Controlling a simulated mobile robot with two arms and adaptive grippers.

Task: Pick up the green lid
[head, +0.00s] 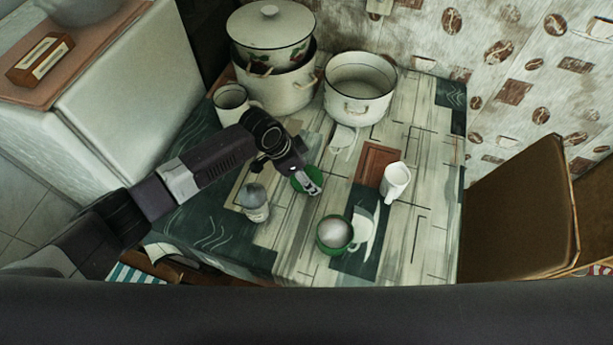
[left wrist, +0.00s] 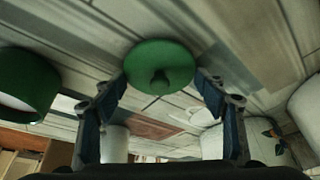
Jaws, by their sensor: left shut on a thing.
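The green lid (head: 298,183) is round and flat, and in the head view my left gripper (head: 313,187) partly covers it near the table's middle. In the left wrist view the lid (left wrist: 160,60) shows its face with a dark green knob at its centre. It sits between the fingertips of my left gripper (left wrist: 160,84), which is shut on it. I cannot tell whether the lid is clear of the table. My right gripper is not in view.
A green mug or pot (head: 334,234) stands in front of the lid, also in the left wrist view (left wrist: 24,84). Large enamel pots (head: 358,88) stand behind. A chair (head: 522,205) is at right.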

